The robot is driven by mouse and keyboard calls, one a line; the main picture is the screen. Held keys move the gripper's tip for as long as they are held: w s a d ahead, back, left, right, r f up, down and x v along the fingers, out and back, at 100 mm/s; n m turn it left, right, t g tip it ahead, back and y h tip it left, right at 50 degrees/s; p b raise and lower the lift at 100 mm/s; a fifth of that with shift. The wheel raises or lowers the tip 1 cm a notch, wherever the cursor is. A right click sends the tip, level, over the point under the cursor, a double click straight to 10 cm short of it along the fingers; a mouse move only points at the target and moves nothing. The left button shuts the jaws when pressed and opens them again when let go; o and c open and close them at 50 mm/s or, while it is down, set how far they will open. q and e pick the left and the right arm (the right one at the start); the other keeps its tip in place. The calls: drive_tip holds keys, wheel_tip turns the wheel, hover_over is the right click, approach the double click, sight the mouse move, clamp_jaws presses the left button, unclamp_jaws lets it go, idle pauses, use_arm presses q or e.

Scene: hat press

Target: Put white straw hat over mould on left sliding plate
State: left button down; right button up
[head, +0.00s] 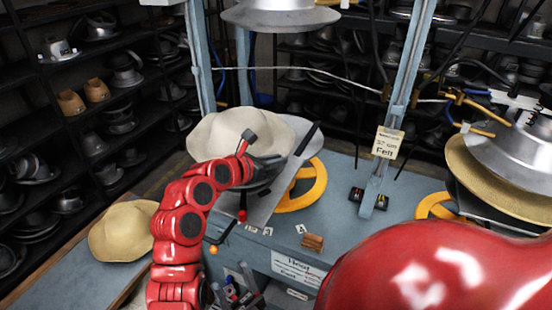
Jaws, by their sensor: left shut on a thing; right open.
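The white straw hat (222,132) is pale cream and held tilted at the left press station. My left gripper (262,158) is shut on its near right brim. The left sliding plate (295,165) is the grey metal plate under and right of the hat. The mould is mostly hidden; a dark grey rounded part shows below the gripper, and I cannot tell whether the hat touches it. My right gripper (238,288) is low in the picture, in front of the bench, open and apart from the hat.
A second beige hat (122,232) lies on the side table (65,282) at the left. A metal press head (280,15) hangs above the left station. A yellow handwheel (308,186) is beside the plate. Another straw hat (480,180) is at the right press. Blue posts (395,100) rise from the bench.

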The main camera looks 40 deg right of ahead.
idle(0.4)
use_arm(q)
drive_tip(key=shift+r+p, duration=0.1)
drive_tip(key=shift+p, duration=0.4)
drive_tip(key=shift+p, duration=0.45)
drive_tip(key=shift+s+f+p, duration=0.1)
drive_tip(key=shift+f+p, duration=0.2)
drive_tip(key=c, duration=0.8)
unclamp_jaws()
